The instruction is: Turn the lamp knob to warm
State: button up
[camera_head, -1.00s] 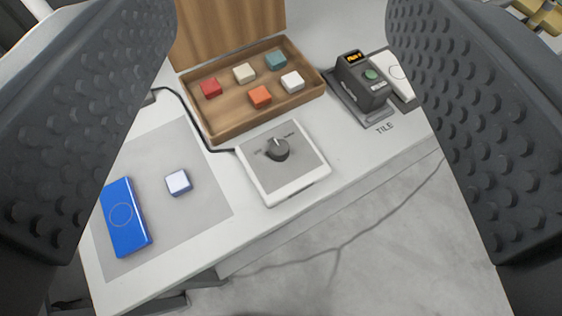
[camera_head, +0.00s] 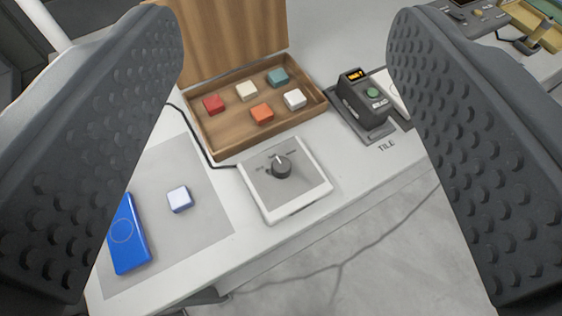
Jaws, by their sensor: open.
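The lamp knob (camera_head: 281,166) is a dark grey dial with a pale pointer mark. It sits on a white box with a grey top plate (camera_head: 304,190) on the white table. Small print beside the knob is too small to read. My gripper (camera_head: 290,160) is open and empty, its two dark studded fingers wide apart at the left and right of the picture. The knob lies between the fingers in the picture, beyond them and not touched.
A wooden tray (camera_head: 228,146) with several coloured cubes lies behind the box. A dark device (camera_head: 364,100) with an orange display stands to the right. On a grey mat (camera_head: 190,240) lie a pale cube (camera_head: 179,199) and a blue block (camera_head: 127,236). A dark cable runs to the box.

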jog(key=shift+c, duration=0.7)
jog(key=g+p, duration=1.1)
jog(key=p, duration=0.5)
send_over(281, 164)
notch_tip(281, 164, down, 13)
notch_tip(281, 164, down, 20)
jog(key=g+p, duration=0.4)
jog(key=shift+f+m+h, duration=0.2)
jog(key=shift+m+h, duration=0.1)
jog(key=shift+m, duration=0.1)
jog(key=shift+c, duration=0.2)
jog(key=shift+p, duration=0.3)
jog(key=c, duration=0.9)
